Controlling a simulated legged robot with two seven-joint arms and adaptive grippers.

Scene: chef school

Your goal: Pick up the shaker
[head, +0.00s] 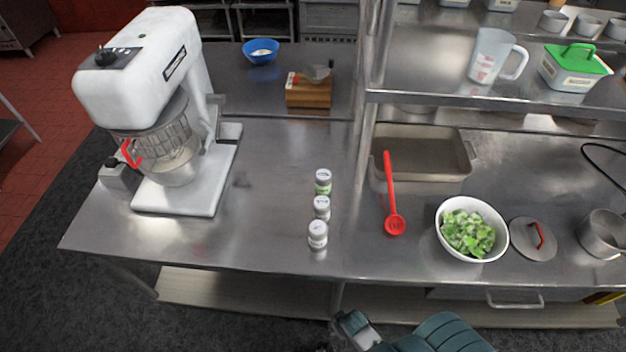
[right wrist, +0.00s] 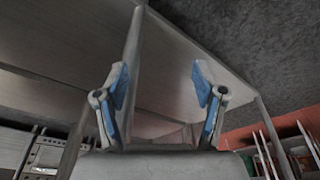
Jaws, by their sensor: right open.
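Three small white-lidded shakers stand upright in a row on the steel table: a far one with a green label (head: 323,182), a middle one (head: 321,208) and a near one (head: 318,236) closest to the front edge. My right gripper (right wrist: 160,85) is open and empty in the right wrist view, its two blue-padded fingers wide apart. It appears low, below the table top, as its camera looks up at the underside of a table. In the head view my right arm shows at the bottom edge, in front of the table. My left gripper is not in view.
A white stand mixer (head: 150,90) stands left of the shakers. Right of them are a red ladle (head: 394,222), a steel pan (head: 425,170) and a white bowl (head: 442,240) of greens. A shelf post (head: 366,100) rises behind. The table front edge (head: 290,270) lies between arm and shakers.

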